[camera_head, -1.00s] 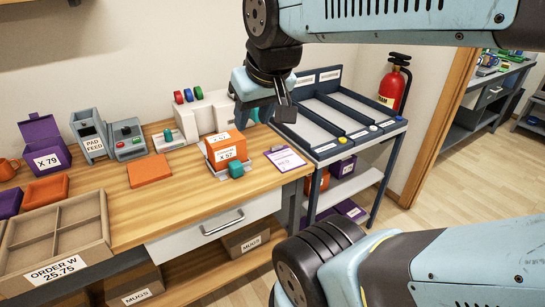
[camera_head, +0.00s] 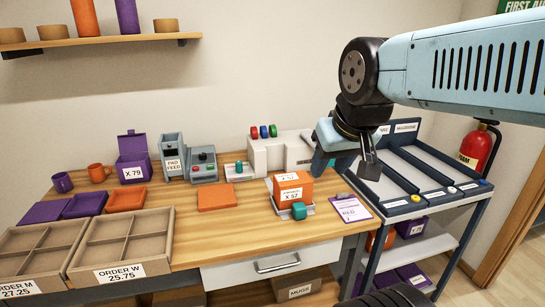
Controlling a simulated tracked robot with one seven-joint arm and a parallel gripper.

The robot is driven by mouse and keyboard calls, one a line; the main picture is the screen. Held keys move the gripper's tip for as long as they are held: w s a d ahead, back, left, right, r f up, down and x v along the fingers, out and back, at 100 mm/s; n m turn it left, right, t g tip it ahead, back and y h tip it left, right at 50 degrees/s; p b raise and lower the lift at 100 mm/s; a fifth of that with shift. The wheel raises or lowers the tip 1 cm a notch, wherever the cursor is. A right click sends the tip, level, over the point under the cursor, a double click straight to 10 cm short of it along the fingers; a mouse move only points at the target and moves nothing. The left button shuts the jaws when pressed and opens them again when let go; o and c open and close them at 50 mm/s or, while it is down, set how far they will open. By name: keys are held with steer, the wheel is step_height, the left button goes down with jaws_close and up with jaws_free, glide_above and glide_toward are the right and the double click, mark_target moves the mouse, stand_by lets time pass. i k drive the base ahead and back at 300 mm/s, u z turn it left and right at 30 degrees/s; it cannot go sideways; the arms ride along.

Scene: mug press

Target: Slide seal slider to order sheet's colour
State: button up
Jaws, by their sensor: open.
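The order sheet (camera_head: 350,208) lies on a purple clipboard at the bench's right end, and its large word reads RED. A pale press-like machine (camera_head: 277,155) stands against the back wall with red, blue and green discs on top. A small teal knob (camera_head: 239,168) sits on a light plate at its left. Another teal block (camera_head: 299,211) is at the front of a small stand under an orange box. I cannot tell for certain which part is the seal slider. My gripper (camera_head: 370,168) is open and empty, in the air right of the machine, above the sheet.
The orange box (camera_head: 292,188) stands between the bench front and the machine. A grey pad feed (camera_head: 173,158), a button box (camera_head: 203,165) and an orange pad (camera_head: 215,197) are further left. Divided order trays (camera_head: 122,275) fill the front left. A rack (camera_head: 420,207) adjoins the bench at right.

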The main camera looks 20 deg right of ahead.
mark_target(240, 166)
steer(key=z, duration=0.5)
steer(key=k, duration=1.15)
steer(key=z, duration=0.25)
steer(key=i, duration=1.4)
steer(key=u, duration=0.9)
steer(key=i, duration=0.75)
steer(key=u, duration=0.2)
